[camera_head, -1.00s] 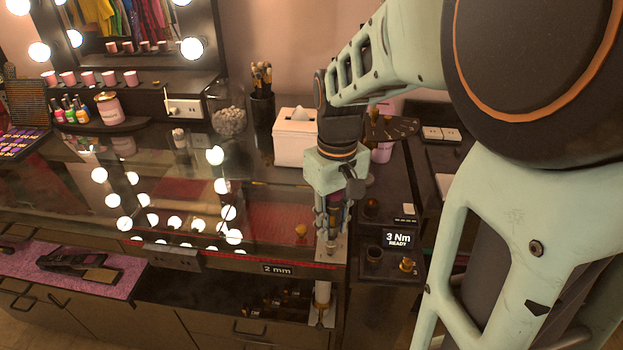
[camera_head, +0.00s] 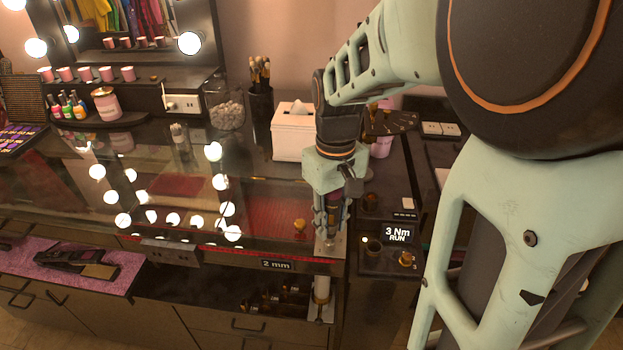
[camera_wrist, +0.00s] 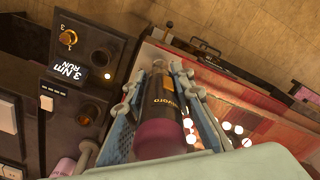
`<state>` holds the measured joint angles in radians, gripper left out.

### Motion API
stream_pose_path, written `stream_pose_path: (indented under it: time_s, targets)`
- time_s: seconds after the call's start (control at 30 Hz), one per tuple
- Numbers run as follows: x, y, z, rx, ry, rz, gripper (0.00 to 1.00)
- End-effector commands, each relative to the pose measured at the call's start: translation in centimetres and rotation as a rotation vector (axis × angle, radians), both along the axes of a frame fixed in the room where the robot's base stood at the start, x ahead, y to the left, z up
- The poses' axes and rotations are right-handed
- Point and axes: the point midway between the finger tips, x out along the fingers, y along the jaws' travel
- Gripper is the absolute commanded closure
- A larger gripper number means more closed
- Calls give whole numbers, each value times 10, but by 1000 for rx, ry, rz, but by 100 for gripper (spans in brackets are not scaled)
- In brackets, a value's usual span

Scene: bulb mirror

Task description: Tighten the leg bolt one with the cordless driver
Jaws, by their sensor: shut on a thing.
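My gripper (camera_head: 331,222) is shut on the cordless driver (camera_head: 332,203), which points down at the right front corner of the glass-topped table. In the wrist view the driver (camera_wrist: 164,112), dark with a magenta end, sits between my fingers. Its tip is over a pale plate on top of the metal leg (camera_head: 322,288). Leg bolt one is not distinguishable; the driver and fingers cover that spot. The torque display (camera_head: 397,235) reads "3 Nm RUN", and a small light beside it is lit.
An amber-topped piece (camera_head: 300,227) stands close left of the driver. A dark holder (camera_head: 372,247) with an amber-topped piece (camera_head: 405,258) is at right. A white tissue box (camera_head: 292,135) stands behind my gripper. A "2 mm" label (camera_head: 276,265) is on the front edge.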

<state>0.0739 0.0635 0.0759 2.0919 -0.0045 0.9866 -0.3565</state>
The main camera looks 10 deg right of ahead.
Motion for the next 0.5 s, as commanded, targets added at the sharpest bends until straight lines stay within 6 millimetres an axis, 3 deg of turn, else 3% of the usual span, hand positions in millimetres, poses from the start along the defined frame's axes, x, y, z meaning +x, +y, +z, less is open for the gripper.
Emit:
stream_pose_path:
  time_s: [0.5]
  targets:
    - [0, 0, -5, 0, 1, 0, 100]
